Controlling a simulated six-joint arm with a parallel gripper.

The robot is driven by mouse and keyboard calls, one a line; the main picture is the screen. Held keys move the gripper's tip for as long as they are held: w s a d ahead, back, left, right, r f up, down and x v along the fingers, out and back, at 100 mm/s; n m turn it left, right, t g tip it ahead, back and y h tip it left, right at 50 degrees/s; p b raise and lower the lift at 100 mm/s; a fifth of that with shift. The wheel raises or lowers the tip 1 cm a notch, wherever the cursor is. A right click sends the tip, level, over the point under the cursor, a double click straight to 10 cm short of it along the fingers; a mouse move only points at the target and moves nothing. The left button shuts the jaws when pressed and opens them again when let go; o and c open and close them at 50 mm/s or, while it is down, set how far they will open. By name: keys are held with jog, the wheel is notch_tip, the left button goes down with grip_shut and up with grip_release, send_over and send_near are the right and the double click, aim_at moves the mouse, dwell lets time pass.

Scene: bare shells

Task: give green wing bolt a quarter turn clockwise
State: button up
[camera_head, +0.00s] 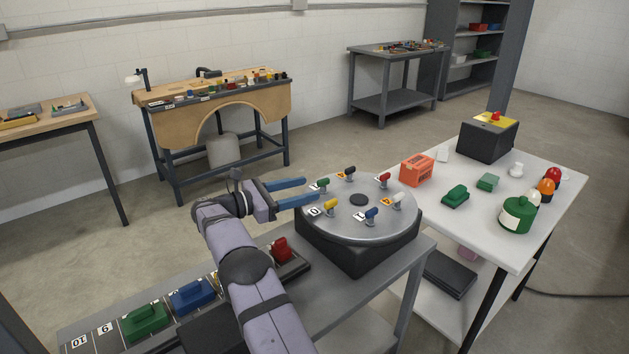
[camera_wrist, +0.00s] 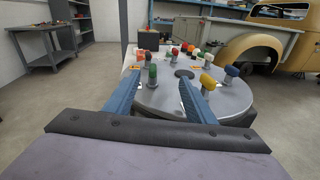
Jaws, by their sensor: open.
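The green wing bolt (camera_head: 322,184) stands upright on a short grey post at the left edge of the round grey plate (camera_head: 357,227). It also shows in the wrist view (camera_wrist: 152,73), in line with the gap between my fingers. My gripper (camera_head: 310,190) is open and empty, its two blue fingers pointing right toward the bolt. In the head view the bolt appears just at or past the fingertips. I cannot tell whether it is touching either finger. In the wrist view the fingers (camera_wrist: 160,80) lie on either side of it, the left one closer.
Other wing bolts share the plate: yellow (camera_head: 331,205) close by the near finger, black (camera_head: 349,171), red (camera_head: 384,178), blue (camera_head: 371,214) and white (camera_head: 397,199). A dark base carries the plate. A white table (camera_head: 480,225) with an orange box (camera_head: 417,170) stands to the right.

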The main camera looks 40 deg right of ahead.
aim_at(323, 179)
jog(key=s+a+m+y+p, duration=0.1)
jog(key=s+m+y+p, duration=0.1)
jog(key=m+y+p, duration=0.1)
jog(key=s+a+r+m+y+p, duration=0.1)
jog(key=s+m+y+p, duration=0.1)
jog(key=m+y+p, duration=0.2)
jog(key=s+a+r+m+y+p, duration=0.1)
jog(key=s+m+y+p, duration=0.2)
jog(key=y+p, duration=0.1)
jog(key=shift+m+t+y, duration=0.3)
jog(key=shift+y, duration=0.5)
jog(key=d+r+m+t+y+p, duration=0.1)
jog(key=p, duration=0.1)
jog(key=w+d+m+t+y+p, duration=0.1)
jog(key=d+p, duration=0.1)
jog(key=w+d+r+m+t+y+p, duration=0.1)
jog(key=p, duration=0.1)
jog(key=shift+d+r, duration=0.3)
jog(key=shift+d, duration=0.05)
jog(key=w+d+r+m+t+p, duration=0.1)
jog(key=d+r+m+t+p, duration=0.25)
jog(key=d, duration=0.25)
jog(key=shift+n+t+y, duration=0.25)
jog(key=shift+y, duration=0.15)
jog(key=shift+w+p+x, duration=0.15)
jog(key=shift+p+x, duration=0.8)
jog(key=shift+x, duration=0.75)
jog(key=shift+w+p+x, duration=0.15)
jog(key=shift+p+x, duration=0.8)
jog(key=shift+x, duration=0.75)
